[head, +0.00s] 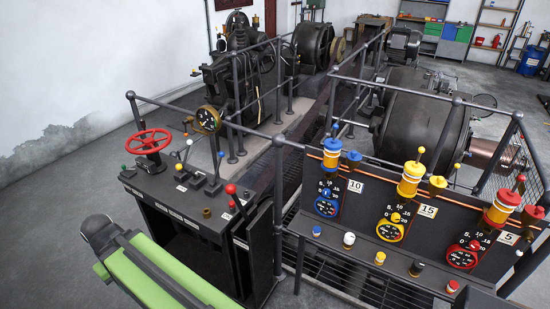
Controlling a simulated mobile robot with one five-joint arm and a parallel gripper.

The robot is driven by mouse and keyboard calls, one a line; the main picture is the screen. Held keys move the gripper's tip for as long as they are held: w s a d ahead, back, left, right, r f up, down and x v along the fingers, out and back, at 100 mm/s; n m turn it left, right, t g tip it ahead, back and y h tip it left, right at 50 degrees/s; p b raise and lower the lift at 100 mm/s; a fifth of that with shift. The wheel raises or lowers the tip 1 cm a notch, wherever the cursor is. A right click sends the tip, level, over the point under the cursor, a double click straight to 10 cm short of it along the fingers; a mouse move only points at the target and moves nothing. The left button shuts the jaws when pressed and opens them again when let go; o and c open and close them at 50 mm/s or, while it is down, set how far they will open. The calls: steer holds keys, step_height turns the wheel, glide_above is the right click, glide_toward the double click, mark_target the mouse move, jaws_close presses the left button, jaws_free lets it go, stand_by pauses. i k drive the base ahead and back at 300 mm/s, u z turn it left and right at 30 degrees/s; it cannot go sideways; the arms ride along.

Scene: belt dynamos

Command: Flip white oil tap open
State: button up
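A small white-capped knob (349,240) stands on the front ledge of the dark gauge panel at right, in a row with a blue, a yellow, a dark and a red one. A white-tipped lever (189,143) stands on the control desk (170,195) at left. I cannot tell which of these, if either, is the white oil tap, or whether it is open. My gripper is not in view. A green and dark grey link at the lower left looks like part of my arm, apart from the desk and panel.
The gauge panel (345,205) carries blue, yellow and red oilers over round gauges. A red handwheel (148,141) and several levers top the desk. Railings (190,112) enclose the large dynamo (420,120). Bare floor (70,180) lies at left.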

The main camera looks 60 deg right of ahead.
mark_target(518, 253)
steer(key=z, duration=0.5)
steer(key=k, duration=0.1)
steer(key=z, duration=2.85)
steer(key=k, duration=0.45)
steer(key=z, duration=0.45)
steer(key=i, duration=0.5)
steer(key=z, duration=0.1)
